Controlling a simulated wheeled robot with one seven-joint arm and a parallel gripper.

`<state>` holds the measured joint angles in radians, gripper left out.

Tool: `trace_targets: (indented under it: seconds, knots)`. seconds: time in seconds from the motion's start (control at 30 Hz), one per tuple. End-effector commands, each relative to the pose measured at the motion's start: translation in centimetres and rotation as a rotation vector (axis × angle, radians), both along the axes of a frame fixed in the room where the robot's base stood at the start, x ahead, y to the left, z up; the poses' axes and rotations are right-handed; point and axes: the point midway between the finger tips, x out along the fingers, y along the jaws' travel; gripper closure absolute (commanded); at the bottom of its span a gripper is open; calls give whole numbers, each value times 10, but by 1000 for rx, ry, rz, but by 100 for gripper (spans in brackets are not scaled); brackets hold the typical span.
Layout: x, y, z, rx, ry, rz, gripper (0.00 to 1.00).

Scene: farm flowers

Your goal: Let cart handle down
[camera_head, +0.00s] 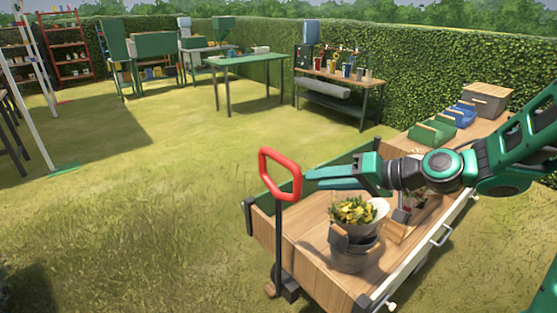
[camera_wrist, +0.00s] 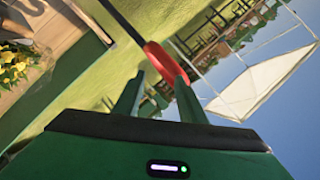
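The cart handle is a red loop (camera_head: 281,174) on a black shaft (camera_head: 278,240), standing upright at the near left end of the wooden cart (camera_head: 310,255). My gripper (camera_head: 308,179) reaches in from the right, with its green fingertips close beside the right side of the loop. In the wrist view the red loop (camera_wrist: 158,58) lies just beyond the fingertips, partly behind the right finger. The fingers (camera_wrist: 157,88) are spread, with a gap between them. Whether they touch the loop cannot be told.
On the cart are a pot of yellow flowers (camera_head: 355,230), which also shows in the wrist view (camera_wrist: 14,66), and green (camera_head: 432,134) and blue (camera_head: 459,115) trays. Tables (camera_head: 245,60) stand along the hedge (camera_head: 430,60). The grass (camera_head: 140,220) left of the cart is clear.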

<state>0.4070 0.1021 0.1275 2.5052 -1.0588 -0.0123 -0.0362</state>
Motion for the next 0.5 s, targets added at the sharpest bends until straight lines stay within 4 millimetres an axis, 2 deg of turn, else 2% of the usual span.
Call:
trace_targets:
  seconds: [0.1, 0.2, 0.37, 0.5]
  knots:
    - [11, 15, 23, 132, -33, -8, 63]
    - [16, 20, 35, 193, -50, -15, 63]
    - [21, 28, 39, 216, -55, -15, 63]
    - [29, 44, 35, 214, -53, -12, 63]
